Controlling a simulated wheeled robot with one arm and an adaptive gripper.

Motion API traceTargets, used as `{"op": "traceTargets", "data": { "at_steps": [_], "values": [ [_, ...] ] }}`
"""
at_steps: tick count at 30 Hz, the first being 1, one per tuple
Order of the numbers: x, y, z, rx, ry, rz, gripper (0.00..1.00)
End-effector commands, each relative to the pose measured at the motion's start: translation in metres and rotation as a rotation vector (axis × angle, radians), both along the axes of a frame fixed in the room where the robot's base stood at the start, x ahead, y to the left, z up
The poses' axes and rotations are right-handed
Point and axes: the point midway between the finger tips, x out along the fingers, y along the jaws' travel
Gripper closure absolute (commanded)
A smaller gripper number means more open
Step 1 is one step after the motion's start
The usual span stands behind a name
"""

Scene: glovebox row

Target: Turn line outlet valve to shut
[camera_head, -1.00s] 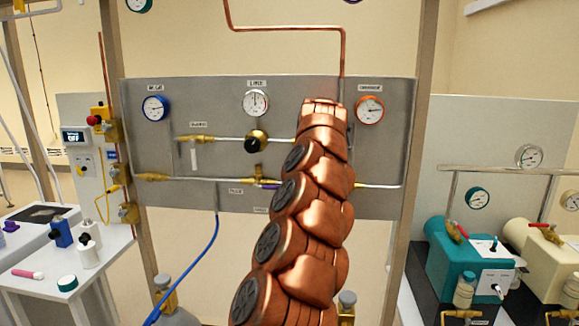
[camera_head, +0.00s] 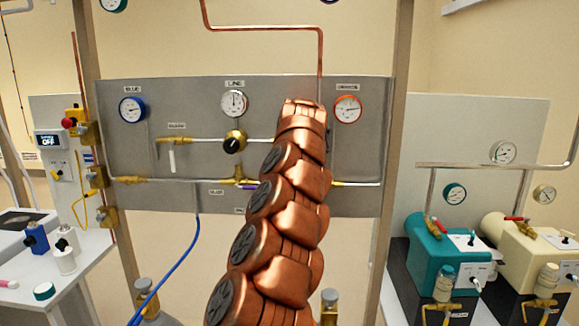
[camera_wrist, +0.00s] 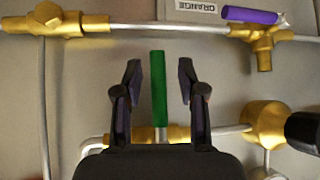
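A valve with a straight green lever (camera_wrist: 158,90) shows in the wrist view, on the pipe by the brass regulator. No readable label there names this valve. The lever points up in that picture, across the pipe. My gripper (camera_wrist: 159,68) is open, with one dark finger on each side of the lever and a visible gap at both. The lever's lower end and valve body are partly hidden by my gripper. In the head view my copper arm (camera_head: 280,210) covers this valve and my gripper.
The regulator with black knob (camera_head: 233,143) is close to the green lever. A purple lever (camera_wrist: 250,15) sits on the other pipe beside the "ORANGE" label. A white-handled valve (camera_head: 172,158) is left of the regulator. Gauges line the grey panel (camera_head: 120,95).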

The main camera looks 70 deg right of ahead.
Motion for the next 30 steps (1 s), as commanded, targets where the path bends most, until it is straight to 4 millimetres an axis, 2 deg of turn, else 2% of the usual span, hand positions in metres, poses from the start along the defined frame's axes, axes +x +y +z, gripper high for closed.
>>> {"op": "traceTargets", "data": {
  "at_steps": [14,23,30],
  "values": [
    [-0.003,0.005,0.007,-0.001,-0.002,0.001,0.6],
    [-0.017,0.027,0.033,-0.004,-0.001,0.002,0.6],
    [-0.034,0.054,0.064,-0.002,-0.002,0.001,0.6]
  ]
}}
